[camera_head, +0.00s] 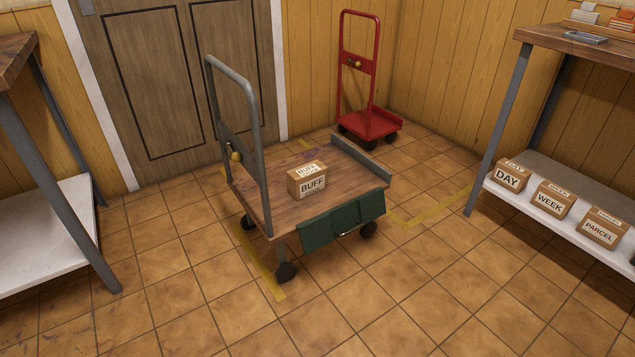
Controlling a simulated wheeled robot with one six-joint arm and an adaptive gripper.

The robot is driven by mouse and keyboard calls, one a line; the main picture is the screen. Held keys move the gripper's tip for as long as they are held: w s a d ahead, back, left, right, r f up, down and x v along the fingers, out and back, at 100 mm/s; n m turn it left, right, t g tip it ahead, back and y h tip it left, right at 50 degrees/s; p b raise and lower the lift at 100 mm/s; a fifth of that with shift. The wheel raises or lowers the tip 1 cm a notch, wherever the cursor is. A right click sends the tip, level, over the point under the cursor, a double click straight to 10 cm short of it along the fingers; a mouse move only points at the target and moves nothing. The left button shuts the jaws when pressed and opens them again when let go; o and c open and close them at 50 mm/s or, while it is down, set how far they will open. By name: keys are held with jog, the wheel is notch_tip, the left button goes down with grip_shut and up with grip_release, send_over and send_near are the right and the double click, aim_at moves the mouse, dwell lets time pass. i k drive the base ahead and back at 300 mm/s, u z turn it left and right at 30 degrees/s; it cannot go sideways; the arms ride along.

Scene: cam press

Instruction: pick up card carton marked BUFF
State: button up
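The card carton marked BUFF (307,180) is a small brown box with white labels on its top and front. It sits upright on the wooden deck of a grey-handled trolley (275,180), near the middle of the deck. Nothing touches the carton, and its front label faces the camera. My gripper does not show in the head view.
A red trolley (368,125) stands behind. Cartons marked DAY (510,176), WEEK (552,200) and PARCEL (602,229) sit on the right bench's white lower shelf. A bench (50,235) stands left. The front floor is clear.

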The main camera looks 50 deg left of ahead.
aim_at(304, 181)
jog(key=u, duration=0.35)
jog(key=i, duration=1.55)
jog(key=u, duration=1.1)
jog(key=i, duration=1.05)
jog(key=u, duration=1.6)
jog(key=i, duration=0.45)
jog(key=u, duration=0.45)
